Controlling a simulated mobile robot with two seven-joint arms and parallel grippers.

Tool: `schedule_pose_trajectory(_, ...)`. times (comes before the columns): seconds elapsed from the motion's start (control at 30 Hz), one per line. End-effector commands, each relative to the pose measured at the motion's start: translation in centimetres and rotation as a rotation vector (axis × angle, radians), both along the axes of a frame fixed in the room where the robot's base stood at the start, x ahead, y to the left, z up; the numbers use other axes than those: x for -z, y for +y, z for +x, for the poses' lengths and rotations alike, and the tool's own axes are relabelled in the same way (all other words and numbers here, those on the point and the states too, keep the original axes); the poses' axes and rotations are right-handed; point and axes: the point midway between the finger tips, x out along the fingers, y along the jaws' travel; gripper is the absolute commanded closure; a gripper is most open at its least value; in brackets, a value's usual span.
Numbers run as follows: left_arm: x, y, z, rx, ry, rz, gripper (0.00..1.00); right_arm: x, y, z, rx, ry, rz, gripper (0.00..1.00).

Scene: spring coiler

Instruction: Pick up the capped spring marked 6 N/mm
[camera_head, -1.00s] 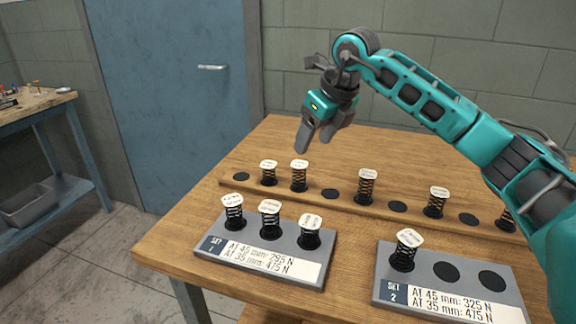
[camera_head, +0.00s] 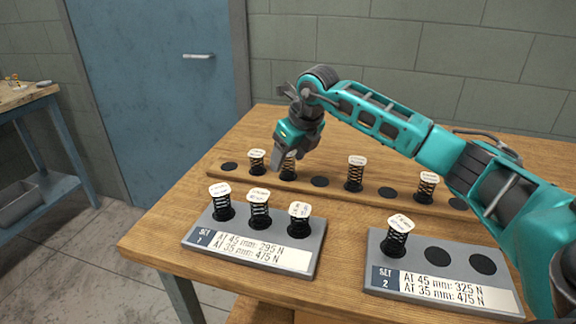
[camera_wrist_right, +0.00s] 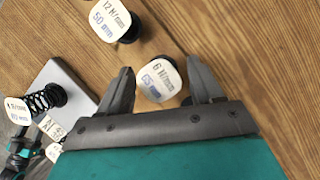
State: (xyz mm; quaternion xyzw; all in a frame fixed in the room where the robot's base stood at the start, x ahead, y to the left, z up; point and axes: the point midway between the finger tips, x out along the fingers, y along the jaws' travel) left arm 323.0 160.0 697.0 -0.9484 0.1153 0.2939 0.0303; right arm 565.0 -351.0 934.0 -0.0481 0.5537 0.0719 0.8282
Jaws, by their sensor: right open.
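The capped spring marked 6 N/mm, 65 mm (camera_wrist_right: 158,80) shows its white cap between my right gripper's two fingers in the right wrist view. In the head view the spring under the gripper (camera_head: 289,173) stands upright in the long wooden rack (camera_head: 336,195), its cap partly hidden by a finger. My right gripper (camera_head: 288,158) is open, pointing down over that spring; in the wrist view its fingers (camera_wrist_right: 160,69) lie on either side of the cap, with visible gaps. Whether the fingertips are below cap height I cannot tell.
A spring marked 12 N/mm, 50 mm (camera_wrist_right: 113,20) stands close by in the rack. Another rack spring (camera_head: 356,175) is to the right. The set 1 block (camera_head: 232,250) holds three springs in front; the set 2 block (camera_head: 375,265) holds one.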

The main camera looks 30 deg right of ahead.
Motion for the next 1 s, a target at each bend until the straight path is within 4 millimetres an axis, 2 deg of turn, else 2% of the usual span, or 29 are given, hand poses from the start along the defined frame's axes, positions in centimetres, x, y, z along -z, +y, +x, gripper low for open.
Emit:
schedule_pose_trajectory(0.03,0.1,-0.1,0.1,0.001,-0.001,-0.001,0.39,1.0,0.1,0.3,0.001,0.002,0.001,0.35)
schedule_pose_trajectory(0.13,0.1,-0.1,0.1,0.002,-0.003,-0.002,0.39,2.0,0.2,0.8,0.001,0.001,0.001,0.35)
schedule_pose_trajectory(0.37,-0.2,-0.2,0.2,0.004,-0.006,-0.004,0.39,2.2,0.2,0.9,0.000,-0.001,0.000,0.35)
schedule_pose_trajectory(0.9,-0.2,-0.2,0.2,0.003,-0.006,-0.004,0.39,2.1,0.2,0.9,0.000,-0.001,0.000,0.86)
schedule_pose_trajectory(1.0,-0.2,-0.2,0.3,0.002,-0.006,-0.003,0.39,2.1,0.2,0.9,0.001,-0.001,0.001,0.91)
